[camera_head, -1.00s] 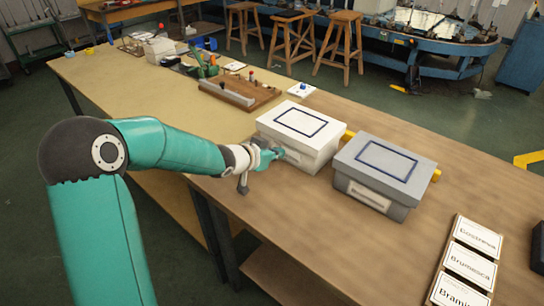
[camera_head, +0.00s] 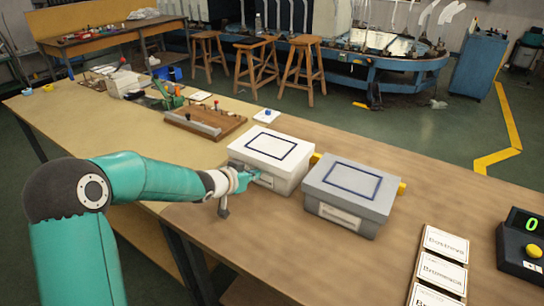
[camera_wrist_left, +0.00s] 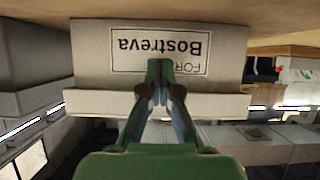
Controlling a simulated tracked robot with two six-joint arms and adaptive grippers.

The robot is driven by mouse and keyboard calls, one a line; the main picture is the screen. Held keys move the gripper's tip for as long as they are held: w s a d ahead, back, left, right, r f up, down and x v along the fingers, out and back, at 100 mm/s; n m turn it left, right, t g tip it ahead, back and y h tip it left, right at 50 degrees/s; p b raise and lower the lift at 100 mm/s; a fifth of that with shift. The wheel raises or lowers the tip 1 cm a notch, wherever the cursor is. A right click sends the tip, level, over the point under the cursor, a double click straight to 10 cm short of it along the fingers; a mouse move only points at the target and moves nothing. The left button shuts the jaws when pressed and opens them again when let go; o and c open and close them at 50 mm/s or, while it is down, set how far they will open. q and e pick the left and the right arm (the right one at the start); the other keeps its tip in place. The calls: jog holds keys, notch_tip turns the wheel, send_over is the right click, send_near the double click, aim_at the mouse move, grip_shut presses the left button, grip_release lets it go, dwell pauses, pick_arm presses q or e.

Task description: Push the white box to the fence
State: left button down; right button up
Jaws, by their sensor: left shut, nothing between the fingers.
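The white box (camera_head: 277,149) with a blue rectangle on its lid stands upright on the wooden bench. In the left wrist view its front (camera_wrist_left: 125,52) shows upside down, with a label reading "FOR Bostreva". My left gripper (camera_head: 253,175) is shut and empty at the box's front face. Its fingertips (camera_wrist_left: 160,70) overlap the label in the left wrist view; I cannot tell whether they touch. The fence, a yellow bar (camera_head: 402,188), shows in short pieces behind the boxes; the gap to the white box is hidden. My right gripper is out of view.
A grey box (camera_head: 352,190) stands just right of the white one. Name cards (camera_head: 440,262) and a device with a green display (camera_head: 522,246) lie further right. A wooden board with tools (camera_head: 205,122) is behind left. The bench front (camera_head: 300,240) is clear.

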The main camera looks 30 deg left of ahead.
pick_arm(q)
jog(key=shift+w+d+p, duration=0.15)
jog(key=shift+w+p, duration=0.4)
jog(key=shift+w, duration=0.65)
jog(key=shift+w+d+p, duration=0.1)
jog(key=shift+w+p, duration=0.45)
jog(key=shift+w, duration=0.6)
jog(key=shift+s+a+b, duration=0.1)
jog(key=shift+s+b, duration=0.2)
jog(key=shift+s, duration=0.05)
jog(key=s+b, duration=0.1)
jog(key=s, duration=0.2)
jog(key=shift+s+a, duration=0.15)
jog(key=shift+s, duration=1.05)
